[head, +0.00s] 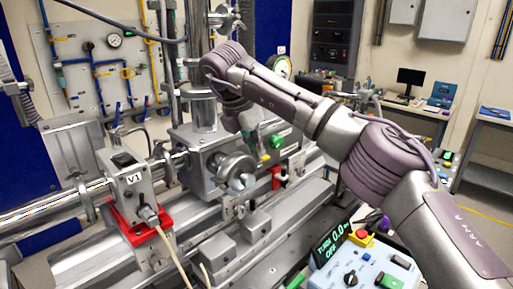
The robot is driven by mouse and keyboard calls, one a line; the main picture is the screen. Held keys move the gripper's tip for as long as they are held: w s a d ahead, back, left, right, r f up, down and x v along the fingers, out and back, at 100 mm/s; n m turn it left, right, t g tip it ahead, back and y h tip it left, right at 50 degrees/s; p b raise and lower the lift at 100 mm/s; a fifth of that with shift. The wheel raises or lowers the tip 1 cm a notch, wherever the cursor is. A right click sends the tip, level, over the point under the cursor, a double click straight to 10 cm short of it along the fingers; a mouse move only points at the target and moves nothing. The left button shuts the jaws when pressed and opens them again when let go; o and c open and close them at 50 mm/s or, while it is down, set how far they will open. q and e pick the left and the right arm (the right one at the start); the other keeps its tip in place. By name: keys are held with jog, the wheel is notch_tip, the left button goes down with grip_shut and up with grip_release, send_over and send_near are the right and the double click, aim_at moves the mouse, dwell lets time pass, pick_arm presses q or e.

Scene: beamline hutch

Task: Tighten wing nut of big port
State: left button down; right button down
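A round metal port (232,166) faces forward on the front of the grey chamber (203,145), in the middle of the head view. Something pale and small sits at its lower edge (241,183); I cannot make out whether it is the wing nut. My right arm reaches in from the right and bends down over the chamber. My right gripper (260,152) points down just right of and above the port. Its fingertips are small and dark, so I cannot tell whether they are open or touch anything. My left gripper is not in view.
A beam pipe (50,210) runs in from the left to the valve block marked V1 (130,183) on a red bracket. Metal rails and blocks (218,250) lie below the port.

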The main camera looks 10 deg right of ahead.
jog(key=m, duration=0.1)
jog(key=m+g+p, duration=0.1)
jog(key=m, duration=0.1)
jog(key=shift+w+a+r+m+h+p, duration=0.1)
jog(key=shift+w+r+m+h+p, duration=0.1)
jog(key=shift+r+m+h+p, duration=0.15)
jog(key=shift+w+f+m+g+p, duration=0.1)
jog(key=shift+f+m+g+p, duration=0.1)
jog(key=shift+m+g+p, duration=0.95)
jog(key=shift+m+t, duration=0.35)
jog(key=shift+m, duration=0.15)
jog(key=c, duration=1.6)
grip_release()
jog(key=shift+c, duration=0.2)
jog(key=shift+f, duration=0.1)
